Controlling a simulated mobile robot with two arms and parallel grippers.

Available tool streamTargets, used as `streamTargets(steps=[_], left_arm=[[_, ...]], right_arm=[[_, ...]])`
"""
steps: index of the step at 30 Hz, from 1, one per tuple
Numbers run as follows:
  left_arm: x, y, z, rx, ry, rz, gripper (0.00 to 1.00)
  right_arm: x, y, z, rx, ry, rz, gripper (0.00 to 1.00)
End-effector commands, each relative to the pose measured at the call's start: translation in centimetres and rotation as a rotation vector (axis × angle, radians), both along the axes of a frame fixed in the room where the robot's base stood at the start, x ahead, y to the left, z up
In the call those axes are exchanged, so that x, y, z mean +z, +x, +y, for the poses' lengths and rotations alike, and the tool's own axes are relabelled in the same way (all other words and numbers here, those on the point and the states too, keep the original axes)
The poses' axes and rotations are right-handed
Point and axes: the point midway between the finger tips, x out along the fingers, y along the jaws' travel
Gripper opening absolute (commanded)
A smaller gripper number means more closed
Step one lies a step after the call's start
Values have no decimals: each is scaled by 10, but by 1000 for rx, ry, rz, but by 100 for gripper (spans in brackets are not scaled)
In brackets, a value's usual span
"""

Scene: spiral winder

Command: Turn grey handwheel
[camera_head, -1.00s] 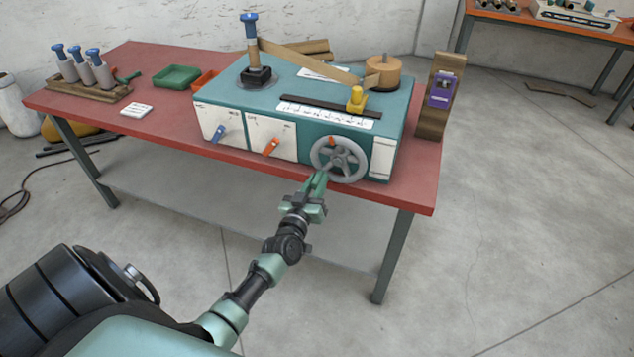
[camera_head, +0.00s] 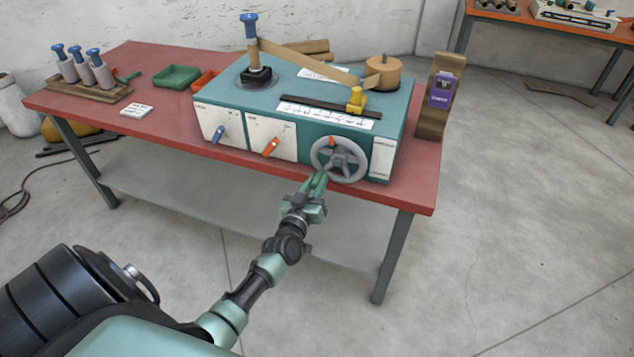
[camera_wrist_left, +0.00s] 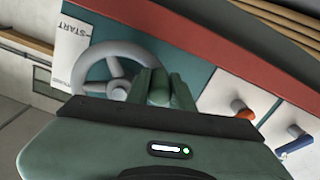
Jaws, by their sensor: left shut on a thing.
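The grey handwheel (camera_head: 340,159) is a spoked ring on the front of the teal winder box (camera_head: 303,112), near its right end. My left gripper (camera_head: 322,177) reaches up to the wheel's lower left rim and is shut on it. In the left wrist view the handwheel (camera_wrist_left: 119,68) shows beyond the green fingers (camera_wrist_left: 165,88), which cover part of its rim. The exact grip point is hidden behind the fingers. An orange pointer mark (camera_head: 331,143) sits at the wheel's upper left. My right gripper is not in view.
Left of the wheel are an orange lever (camera_head: 271,147) and a blue lever (camera_head: 220,132) on white panels. A tan strip (camera_head: 310,62) runs above the box between a blue-topped post and a wooden roll (camera_head: 383,72). The red table (camera_head: 160,136) has free room at front left.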

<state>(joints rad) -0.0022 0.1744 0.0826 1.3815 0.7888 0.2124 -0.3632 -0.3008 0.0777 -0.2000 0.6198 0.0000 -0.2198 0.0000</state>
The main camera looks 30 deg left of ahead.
Motion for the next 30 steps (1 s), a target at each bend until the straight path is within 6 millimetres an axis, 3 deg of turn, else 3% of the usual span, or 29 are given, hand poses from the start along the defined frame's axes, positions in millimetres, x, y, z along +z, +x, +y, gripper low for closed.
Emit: streamTargets(steps=[11, 30], left_arm=[[12, -3, 9, 1, 175, 44, 0], [49, -6, 24, -1, 753, 184, 0]], right_arm=[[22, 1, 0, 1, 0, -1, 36], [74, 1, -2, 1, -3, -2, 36]])
